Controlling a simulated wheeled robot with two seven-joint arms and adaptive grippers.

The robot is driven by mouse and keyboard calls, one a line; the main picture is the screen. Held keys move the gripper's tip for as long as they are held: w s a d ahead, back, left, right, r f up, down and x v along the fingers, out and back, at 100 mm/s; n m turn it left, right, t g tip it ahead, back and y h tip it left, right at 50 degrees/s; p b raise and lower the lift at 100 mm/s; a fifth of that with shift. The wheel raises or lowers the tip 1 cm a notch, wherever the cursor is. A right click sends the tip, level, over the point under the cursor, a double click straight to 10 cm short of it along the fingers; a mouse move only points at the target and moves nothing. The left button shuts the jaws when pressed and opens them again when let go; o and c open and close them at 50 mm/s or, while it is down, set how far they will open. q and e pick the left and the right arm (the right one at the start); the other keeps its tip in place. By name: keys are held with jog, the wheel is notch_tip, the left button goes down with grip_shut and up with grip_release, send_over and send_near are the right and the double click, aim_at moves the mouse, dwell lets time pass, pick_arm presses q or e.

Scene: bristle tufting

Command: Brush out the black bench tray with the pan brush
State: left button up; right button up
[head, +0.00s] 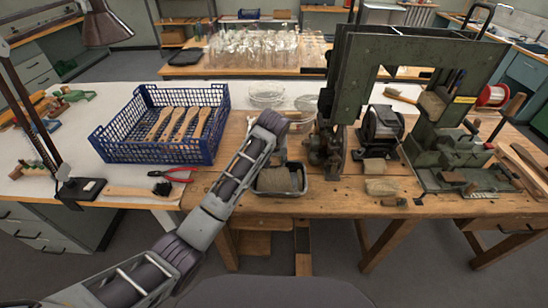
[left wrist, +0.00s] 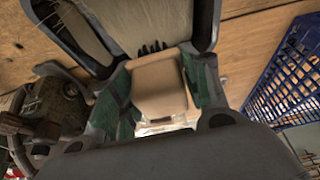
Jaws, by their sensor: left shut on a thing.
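The black bench tray (head: 302,182) stands near the front edge of the wooden bench, with a tan-brown area inside it. In the left wrist view the tray (left wrist: 207,22) is at the top, and its dark rim frames the tan inside. My left gripper (left wrist: 160,82) is shut on the pan brush (left wrist: 160,88), with a green-padded finger on each side of its pale beige body. Dark bristles show at the brush's far end, by the tray's rim; whether they touch it I cannot tell. In the head view my left arm hides the brush and most of the gripper. My right gripper is not in view.
A blue crate (head: 150,154) with several wooden-handled brushes stands to the left of the tray, with red pliers (head: 178,170) in front. A green machine (head: 345,85) stands close on the right. Small tan blocks (head: 381,187) lie right of the tray.

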pick_arm(q)
jog(key=shift+f, duration=3.8)
